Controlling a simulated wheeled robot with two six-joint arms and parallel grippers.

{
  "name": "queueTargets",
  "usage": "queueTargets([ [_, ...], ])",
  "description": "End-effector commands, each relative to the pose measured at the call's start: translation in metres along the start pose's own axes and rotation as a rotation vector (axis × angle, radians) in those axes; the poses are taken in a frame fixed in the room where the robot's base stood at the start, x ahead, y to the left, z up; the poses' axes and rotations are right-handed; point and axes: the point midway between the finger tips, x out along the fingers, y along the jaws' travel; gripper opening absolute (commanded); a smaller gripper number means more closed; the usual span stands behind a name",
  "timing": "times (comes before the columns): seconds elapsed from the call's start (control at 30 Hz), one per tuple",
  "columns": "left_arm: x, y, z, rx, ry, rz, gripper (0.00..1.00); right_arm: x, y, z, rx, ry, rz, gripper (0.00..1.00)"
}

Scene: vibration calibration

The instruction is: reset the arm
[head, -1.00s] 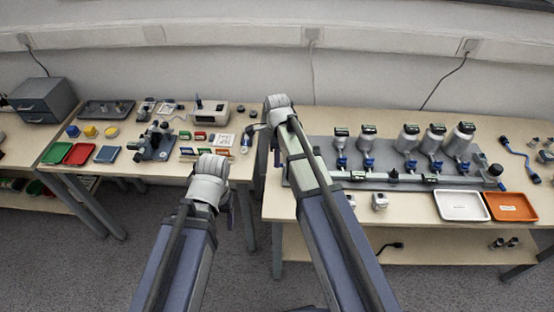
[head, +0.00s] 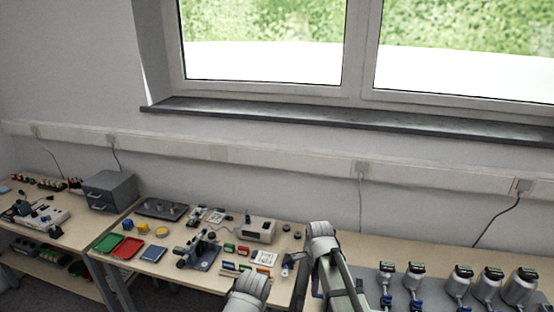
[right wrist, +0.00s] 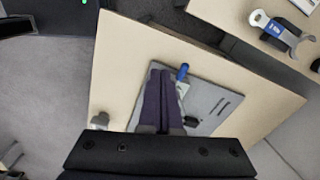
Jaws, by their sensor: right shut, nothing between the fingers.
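The task names only the arm. In the head view my right arm (head: 323,245) rises from the bottom, right of the middle, with its wrist over the seam between two benches. My right gripper (head: 301,284) hangs below that wrist and is partly hidden. In the right wrist view its two dark fingers (right wrist: 160,98) lie together, shut and empty, above a grey plate (right wrist: 212,102) on the wooden bench. My left arm (head: 248,289) shows only its pale wrist end at the bottom edge. The left gripper is not visible.
The middle bench holds a red tray (head: 127,248), a green tray (head: 108,243), a microscope-like device (head: 198,250) and a white box (head: 258,229). Several metal canisters with blue valves, one here (head: 461,280), stand at the right. A grey drawer cabinet (head: 109,190) stands left. Wall and window are behind.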

Motion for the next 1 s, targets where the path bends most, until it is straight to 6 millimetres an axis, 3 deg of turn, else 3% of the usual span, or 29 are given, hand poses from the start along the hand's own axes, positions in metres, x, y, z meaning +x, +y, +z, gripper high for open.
queueTargets([
  [0.03,0.000,0.000,0.000,0.000,0.000,0.000,0.68,0.000,0.019,0.010,-0.131,0.006,0.003,0.00],
  [0.3,-0.001,0.000,0.000,0.000,0.000,0.000,0.68,-0.001,0.093,0.048,-0.959,0.037,0.037,0.00],
  [0.6,-0.001,0.000,0.000,0.000,0.000,0.000,0.68,-0.002,0.153,0.068,-1.686,0.050,0.086,0.00],
  [0.8,-0.001,0.000,0.000,0.000,0.000,0.000,0.68,-0.002,0.167,0.072,-1.881,0.050,0.104,0.00],
  [1.0,-0.001,0.000,0.000,0.000,0.000,0.000,0.68,-0.002,0.167,0.073,-1.903,0.049,0.106,0.00],
])
